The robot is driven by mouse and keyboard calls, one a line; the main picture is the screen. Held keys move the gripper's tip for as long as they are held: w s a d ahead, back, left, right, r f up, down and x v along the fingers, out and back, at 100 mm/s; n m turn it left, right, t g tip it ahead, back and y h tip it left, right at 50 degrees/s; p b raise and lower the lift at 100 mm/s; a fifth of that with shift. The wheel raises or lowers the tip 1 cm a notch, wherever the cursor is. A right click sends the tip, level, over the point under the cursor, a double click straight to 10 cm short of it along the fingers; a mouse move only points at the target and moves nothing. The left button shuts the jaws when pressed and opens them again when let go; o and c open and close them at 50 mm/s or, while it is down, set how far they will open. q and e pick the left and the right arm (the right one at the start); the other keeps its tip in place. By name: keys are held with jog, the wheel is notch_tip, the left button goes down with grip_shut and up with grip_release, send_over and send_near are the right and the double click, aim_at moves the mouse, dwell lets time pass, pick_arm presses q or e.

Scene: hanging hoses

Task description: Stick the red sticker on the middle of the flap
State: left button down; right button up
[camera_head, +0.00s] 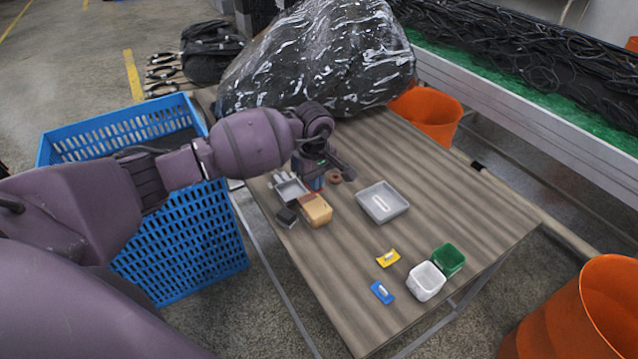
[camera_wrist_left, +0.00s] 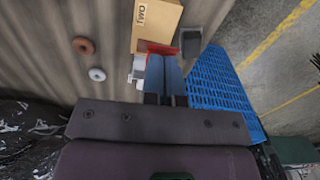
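My left gripper (camera_head: 316,184) is at the far left part of the table, just behind the small cardboard box (camera_head: 316,210). In the left wrist view its fingers (camera_wrist_left: 164,62) are close together with the red sticker (camera_wrist_left: 161,48) at their tips. The red sticker is beside the near edge of the box (camera_wrist_left: 157,24), which bears the word "TWO"; I cannot tell whether it touches the box. The flap cannot be made out clearly as a separate part of the box. My right gripper is not in view.
A grey tray (camera_head: 383,202) stands right of the box. A dark grey block (camera_head: 287,217) and a small grey holder (camera_head: 290,188) are close left. Yellow (camera_head: 388,258) and blue (camera_head: 382,292) pieces, white (camera_head: 426,281) and green (camera_head: 448,259) bins sit near the front. A blue crate (camera_head: 190,235) flanks the table.

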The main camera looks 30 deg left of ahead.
aim_at(315, 205)
pick_arm(q)
jog(key=shift+w+a+f, duration=0.15)
jog(key=shift+w+a, duration=0.15)
jog(key=shift+w, duration=0.15)
jog(key=shift+w+f+m, duration=0.1)
jog(key=shift+m, duration=0.3)
jog(key=shift+d+f, duration=0.1)
jog(key=shift+f, duration=0.15)
jog(key=shift+f+b, duration=0.75)
jog(key=shift+f, duration=0.8)
jog(key=shift+f+b, duration=0.35)
jog(key=shift+f, duration=0.35)
jog(key=shift+f+b, duration=0.35)
jog(key=shift+f, duration=0.3)
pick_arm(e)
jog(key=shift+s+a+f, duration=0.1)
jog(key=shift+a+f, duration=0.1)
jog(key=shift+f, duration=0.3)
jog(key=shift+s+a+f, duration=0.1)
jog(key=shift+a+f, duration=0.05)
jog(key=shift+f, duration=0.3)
pick_arm(q)
jog(key=shift+f, duration=0.3)
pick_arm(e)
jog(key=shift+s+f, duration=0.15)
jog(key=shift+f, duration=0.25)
